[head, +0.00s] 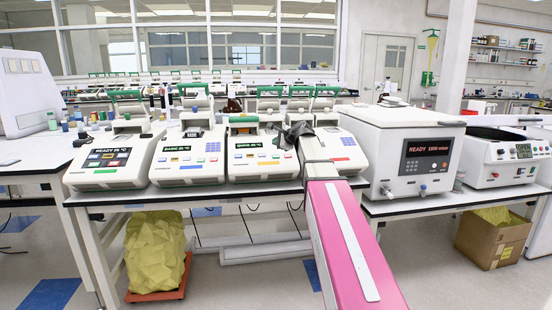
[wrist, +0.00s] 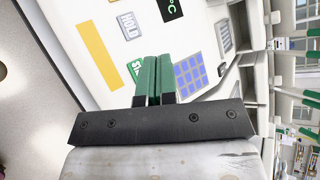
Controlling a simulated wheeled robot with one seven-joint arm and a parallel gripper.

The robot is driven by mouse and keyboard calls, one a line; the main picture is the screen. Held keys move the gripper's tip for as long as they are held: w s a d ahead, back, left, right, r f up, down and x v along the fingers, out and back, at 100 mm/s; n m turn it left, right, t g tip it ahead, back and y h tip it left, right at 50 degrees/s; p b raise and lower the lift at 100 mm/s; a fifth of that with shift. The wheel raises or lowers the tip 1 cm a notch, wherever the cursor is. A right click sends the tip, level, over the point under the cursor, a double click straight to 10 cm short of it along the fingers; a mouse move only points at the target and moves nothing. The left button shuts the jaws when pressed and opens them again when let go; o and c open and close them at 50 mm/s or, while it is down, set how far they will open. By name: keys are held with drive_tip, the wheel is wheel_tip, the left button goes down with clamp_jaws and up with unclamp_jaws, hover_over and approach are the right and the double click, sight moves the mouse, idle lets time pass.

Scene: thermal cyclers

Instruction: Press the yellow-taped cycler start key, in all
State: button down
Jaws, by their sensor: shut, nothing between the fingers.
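In the wrist view a pale cycler panel (wrist: 75,15) has a yellow tape strip (wrist: 98,55), a grey HOLD key (wrist: 128,25) and a blue keypad (wrist: 189,77). The green start key (wrist: 134,68) is partly hidden by my gripper (wrist: 152,60). The green-tipped fingers are shut together, empty, beside and over this key. I cannot tell whether they touch it. In the head view my dark gripper (head: 289,138) is over the right side of the third cycler (head: 238,166) from the left.
Two cyclers (head: 105,176) (head: 188,172) stand to the left and another (head: 345,148) stands behind my arm. A white READY unit (head: 392,135) is to the right. A box (head: 490,240) and a yellow bag (head: 155,250) are low down.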

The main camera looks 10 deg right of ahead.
drive_tip(key=shift+w+f, duration=0.35)
drive_tip(key=shift+f, duration=0.4)
drive_tip(key=shift+w+f, duration=0.35)
drive_tip(key=shift+f, duration=0.45)
drive_tip(key=shift+w+f, duration=0.35)
drive_tip(key=shift+f, duration=0.4)
drive_tip(key=shift+f, duration=0.1)
drive_tip(key=shift+w+f, duration=0.2)
drive_tip(key=shift+f, duration=0.05)
drive_tip(key=shift+w+f, duration=0.1)
drive_tip(key=shift+f, duration=0.25)
idle(0.9)
drive_tip(key=shift+r, duration=0.2)
drive_tip(key=shift+s+r, duration=0.3)
drive_tip(key=shift+r, duration=0.2)
drive_tip(key=shift+r, duration=0.1)
idle(0.3)
drive_tip(key=shift+s+r, duration=0.35)
drive_tip(key=shift+r, duration=0.35)
drive_tip(key=shift+s+r, duration=0.35)
drive_tip(key=shift+r, duration=0.4)
drive_tip(key=shift+s+r, duration=0.35)
drive_tip(key=shift+r, duration=0.35)
